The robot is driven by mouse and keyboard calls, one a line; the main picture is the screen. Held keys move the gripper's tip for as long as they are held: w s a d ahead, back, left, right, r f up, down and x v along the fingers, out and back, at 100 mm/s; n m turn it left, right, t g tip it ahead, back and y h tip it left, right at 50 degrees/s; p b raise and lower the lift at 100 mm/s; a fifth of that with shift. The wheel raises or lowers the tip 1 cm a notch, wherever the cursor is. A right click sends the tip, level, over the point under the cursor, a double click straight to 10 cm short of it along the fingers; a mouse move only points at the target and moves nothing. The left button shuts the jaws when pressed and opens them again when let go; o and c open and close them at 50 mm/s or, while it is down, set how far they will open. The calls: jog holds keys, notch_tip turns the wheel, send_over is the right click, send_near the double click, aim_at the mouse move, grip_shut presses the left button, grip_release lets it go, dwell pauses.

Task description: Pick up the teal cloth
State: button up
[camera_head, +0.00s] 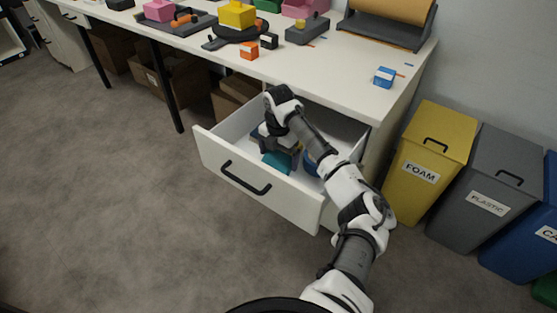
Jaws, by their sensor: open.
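The teal cloth (277,162) lies inside the open white drawer (222,168), partly hidden by my arm and gripper. My gripper (277,149) reaches down into the drawer just above and beside the cloth. Its jaws are open, and the fingertips are small and partly hidden. I cannot tell whether they touch the cloth. A round blue thing (310,164) lies in the drawer to the right of the cloth, partly behind my arm.
The white table (330,67) above the drawer holds several coloured blocks and a blue box (384,76). A yellow foam bin (428,158) and a grey plastic bin (481,186) stand at the right. The floor at the left is clear.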

jog(key=shift+f, duration=0.7)
jog(key=c, duration=0.8)
jog(key=shift+o, duration=0.2)
jog(key=shift+r, duration=0.15)
